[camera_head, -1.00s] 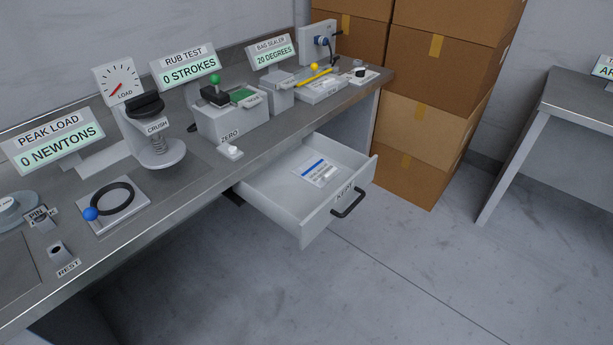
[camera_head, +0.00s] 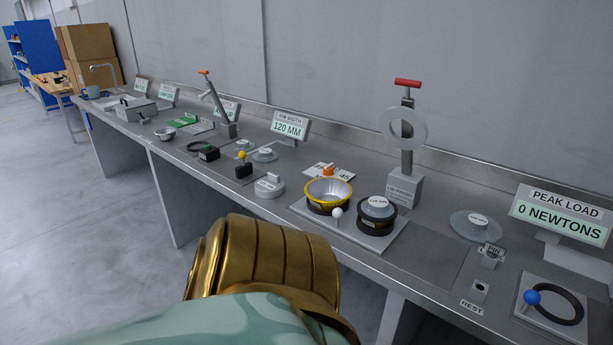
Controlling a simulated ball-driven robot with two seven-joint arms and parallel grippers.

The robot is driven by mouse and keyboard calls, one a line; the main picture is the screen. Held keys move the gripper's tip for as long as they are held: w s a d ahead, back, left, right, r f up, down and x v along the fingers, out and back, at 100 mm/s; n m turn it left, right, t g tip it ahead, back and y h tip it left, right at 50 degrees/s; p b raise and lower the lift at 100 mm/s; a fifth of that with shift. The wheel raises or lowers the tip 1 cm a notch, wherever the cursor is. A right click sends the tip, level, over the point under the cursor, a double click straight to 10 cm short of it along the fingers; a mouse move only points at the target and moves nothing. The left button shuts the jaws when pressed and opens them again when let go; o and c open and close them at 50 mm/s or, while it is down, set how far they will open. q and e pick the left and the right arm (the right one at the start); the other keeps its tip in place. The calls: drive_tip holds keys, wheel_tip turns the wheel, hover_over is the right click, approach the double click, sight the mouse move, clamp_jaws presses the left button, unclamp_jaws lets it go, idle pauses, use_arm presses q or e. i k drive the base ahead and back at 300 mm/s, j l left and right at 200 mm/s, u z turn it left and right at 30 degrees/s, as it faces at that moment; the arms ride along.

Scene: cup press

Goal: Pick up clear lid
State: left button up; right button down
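A clear, flat, round lid-like disc (camera_head: 476,226) with a raised middle and a small label lies on the bench at the right, left of the peak load display. Another pale domed disc (camera_head: 376,204) with a label sits on a black ring on the grey plate. Two smaller clear discs, a nearer one (camera_head: 265,155) and a farther one (camera_head: 245,144), lie farther back along the bench. I cannot read the labels well enough to tell which is the clear lid. Neither of my grippers is in view.
My gold and green arm part fills the lower middle. A yellow-rimmed metal bowl (camera_head: 328,191) sits on the grey plate (camera_head: 350,228). A press with a red handle (camera_head: 406,150) stands behind. A ring with a blue ball (camera_head: 553,304) lies at the lower right. The floor at left is clear.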

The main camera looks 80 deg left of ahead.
sight(377, 209)
drive_tip(key=u, duration=2.1)
